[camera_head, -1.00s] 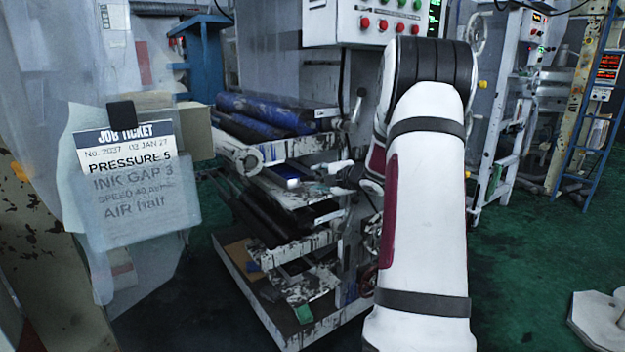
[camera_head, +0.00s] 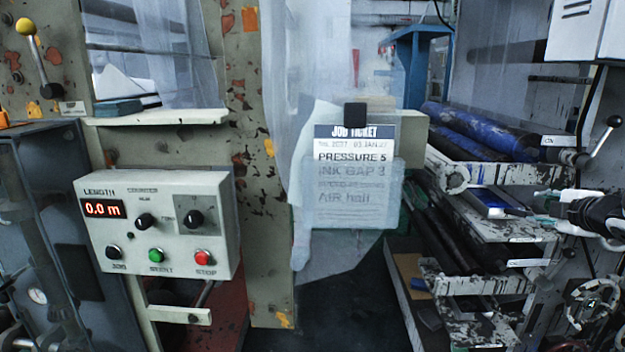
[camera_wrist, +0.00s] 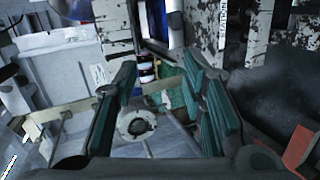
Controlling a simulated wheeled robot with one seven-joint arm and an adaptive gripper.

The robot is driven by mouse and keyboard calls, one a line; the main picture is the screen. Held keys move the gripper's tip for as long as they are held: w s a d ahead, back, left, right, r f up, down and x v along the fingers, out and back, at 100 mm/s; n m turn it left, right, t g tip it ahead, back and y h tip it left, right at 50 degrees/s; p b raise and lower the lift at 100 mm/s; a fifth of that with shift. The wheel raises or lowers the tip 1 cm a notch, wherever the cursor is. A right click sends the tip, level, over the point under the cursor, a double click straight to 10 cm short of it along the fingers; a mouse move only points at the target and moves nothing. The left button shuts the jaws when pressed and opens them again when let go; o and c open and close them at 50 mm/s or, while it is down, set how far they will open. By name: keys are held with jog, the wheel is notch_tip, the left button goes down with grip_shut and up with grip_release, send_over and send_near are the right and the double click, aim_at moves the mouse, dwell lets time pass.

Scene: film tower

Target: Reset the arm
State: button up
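My gripper (camera_wrist: 160,80) is open in the wrist view, its two dark fingers with teal pads spread and nothing between them. Beyond the fingers lie a pale surface with a round, dark-centred fitting (camera_wrist: 138,125) and some machine parts. In the head view only a dark part at the right edge (camera_head: 603,212) may belong to my arm. Most of the arm is outside that view, so its full pose is hidden.
A length counter panel (camera_head: 160,225) reading 0.0 m stands at left, below a lever with a yellow knob (camera_head: 26,28). A job ticket (camera_head: 354,172) hangs in the middle. Blue rollers (camera_head: 470,130) and a paint-worn machine frame (camera_head: 480,170) stand at right.

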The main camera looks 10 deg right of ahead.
jog(key=s+a+r+m+g+h, duration=0.1)
jog(key=s+a+r+m+g, duration=0.15)
jog(key=a, duration=0.35)
jog(key=s+a+r+m+g, duration=0.1)
jog(key=a+m, duration=0.2)
jog(key=a, duration=0.2)
jog(key=s+a+r+m+g+h, duration=0.1)
jog(key=a+r+m, duration=0.1)
jog(key=a, duration=0.4)
jog(key=s+a+f+m+g+y, duration=0.3)
jog(key=s+a+f, duration=0.1)
jog(key=s+a, duration=1)
jog(key=s+a+f+m+g+y, duration=0.3)
jog(key=s+a+f+g+y, duration=0.1)
jog(key=s+a, duration=1)
notch_tip(320, 180, up, 15)
jog(key=d+t+p, duration=0.1)
jog(key=t+p, duration=0.2)
jog(key=p, duration=1)
jog(key=shift+w+r, duration=0.2)
jog(key=shift+w, duration=0.25)
